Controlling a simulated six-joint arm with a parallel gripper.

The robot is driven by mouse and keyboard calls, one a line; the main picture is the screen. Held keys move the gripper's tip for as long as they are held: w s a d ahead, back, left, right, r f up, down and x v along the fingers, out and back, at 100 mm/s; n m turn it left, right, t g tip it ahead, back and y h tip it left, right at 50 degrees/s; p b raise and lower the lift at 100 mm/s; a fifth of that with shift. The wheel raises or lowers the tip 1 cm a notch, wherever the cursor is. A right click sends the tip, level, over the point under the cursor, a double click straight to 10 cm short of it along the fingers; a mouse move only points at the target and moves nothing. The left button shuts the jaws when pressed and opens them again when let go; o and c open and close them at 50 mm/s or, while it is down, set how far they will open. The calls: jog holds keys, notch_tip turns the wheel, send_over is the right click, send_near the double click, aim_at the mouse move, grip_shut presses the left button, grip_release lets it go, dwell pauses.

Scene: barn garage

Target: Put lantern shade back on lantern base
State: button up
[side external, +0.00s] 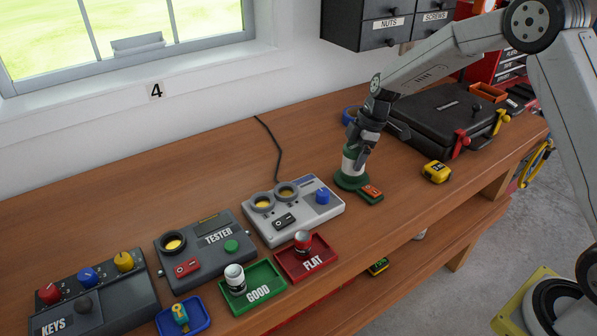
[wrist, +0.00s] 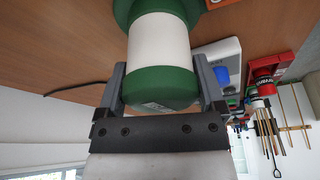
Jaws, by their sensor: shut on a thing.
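The lantern shade is a white cylinder with a green cap; in the side external view its white part (side external: 351,161) stands upright beneath my gripper (side external: 358,147). The green lantern base (side external: 346,182) is directly under it on the bench, with a red-orange switch on its front extension. In the wrist view the fingers of my gripper (wrist: 159,72) are shut on both sides of the green cap (wrist: 160,90). The white part (wrist: 158,45) meets the green base (wrist: 125,12) at the top of that view, with no clear gap. Whether it is fully seated cannot be told.
A light grey panel (side external: 305,218) with a blue knob is left of the lantern. A yellow tape measure (side external: 436,172) lies to the right, and a black case (side external: 445,122) stands behind it. Green (side external: 265,300) and red (side external: 318,270) trays sit at the front left.

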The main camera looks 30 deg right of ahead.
jog(key=shift+f, duration=0.1)
jog(key=o, duration=1)
jog(key=shift+o, duration=0.2)
jog(key=v, duration=1.1)
dwell(0.3)
dwell(0.5)
jog(key=s+a+f+m+h, duration=0.1)
jog(key=s+a+f+m, duration=0.1)
jog(key=s+m, duration=0.4)
jog(key=s+a+f+m+t+h, duration=0.1)
jog(key=s+f+m, duration=0.4)
jog(key=s, duration=1.1)
jog(key=a+m+h, duration=0.1)
jog(key=a+m, duration=0.1)
jog(key=shift+a+f+m, duration=0.25)
jog(key=shift+m, duration=0.05)
